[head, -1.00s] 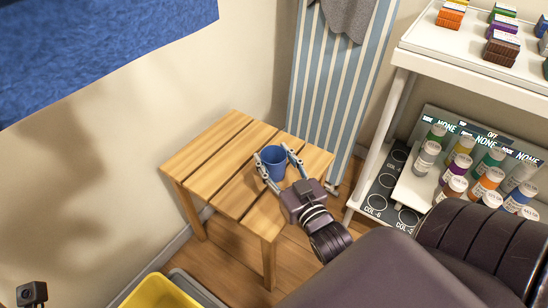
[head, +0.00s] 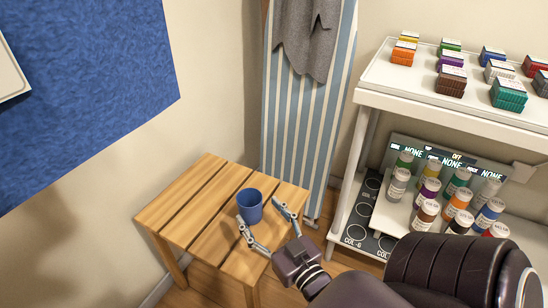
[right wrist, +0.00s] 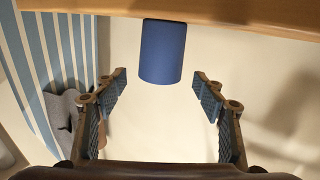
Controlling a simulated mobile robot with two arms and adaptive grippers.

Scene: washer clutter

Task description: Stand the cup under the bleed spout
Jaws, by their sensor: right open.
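The blue cup (head: 250,207) stands upright on the slatted wooden table (head: 205,196). My right gripper (head: 259,212) is open and empty, on the near right side of the cup, with its fingers pointing toward it. In the right wrist view the picture is upside down; the cup (right wrist: 162,52) lies just beyond the gap between the spread fingertips (right wrist: 158,84), apart from both. My left gripper is not in view. I see no bleed spout in these frames.
A blue-and-white striped board (head: 309,110) with a grey cloth (head: 308,35) leans behind the table. To the right, a white shelf unit (head: 440,108) holds coloured blocks above and several labelled bottles (head: 460,200) below. A blue panel (head: 85,90) is at upper left.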

